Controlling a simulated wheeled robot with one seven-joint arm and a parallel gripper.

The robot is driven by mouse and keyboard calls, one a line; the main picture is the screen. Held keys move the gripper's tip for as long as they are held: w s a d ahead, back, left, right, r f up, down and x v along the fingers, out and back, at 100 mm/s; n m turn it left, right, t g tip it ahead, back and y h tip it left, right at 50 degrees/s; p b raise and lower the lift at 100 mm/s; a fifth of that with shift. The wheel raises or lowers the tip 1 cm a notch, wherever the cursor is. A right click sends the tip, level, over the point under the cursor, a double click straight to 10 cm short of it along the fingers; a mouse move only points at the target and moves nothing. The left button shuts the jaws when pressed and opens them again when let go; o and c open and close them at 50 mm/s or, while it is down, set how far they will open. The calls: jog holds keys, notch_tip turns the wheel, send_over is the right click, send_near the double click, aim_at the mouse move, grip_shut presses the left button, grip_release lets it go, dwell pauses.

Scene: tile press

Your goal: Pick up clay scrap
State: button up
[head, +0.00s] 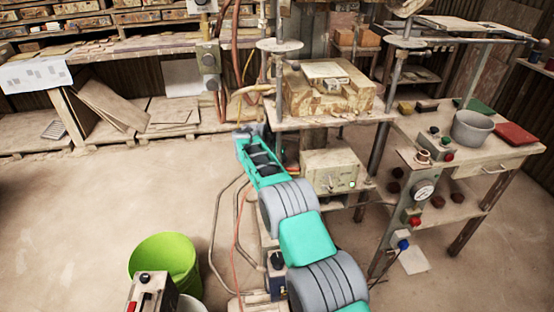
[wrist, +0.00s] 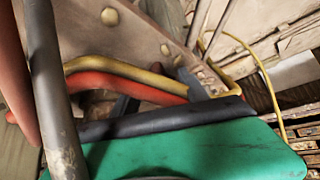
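I cannot pick out the clay scrap for certain in either view. Small reddish-brown lumps (head: 395,187) lie on the lower shelf of the right-hand bench, but I cannot tell whether they are clay. A tan mould block (head: 345,92) with a pale slab on top sits on the press table. My teal and grey arm reaches up from the bottom of the head view, its end at the left side of the press. In the wrist view a teal and black part of mine fills the bottom, close to pipes.
A lime-green bucket (head: 165,258) stands on the floor at lower left. The right bench holds a grey bowl (head: 472,130) and a red tray (head: 517,134). A control box (head: 330,171) sits under the press table. Red and yellow hoses (wrist: 125,75) run close by.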

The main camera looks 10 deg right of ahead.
grip_shut()
dwell(0.3)
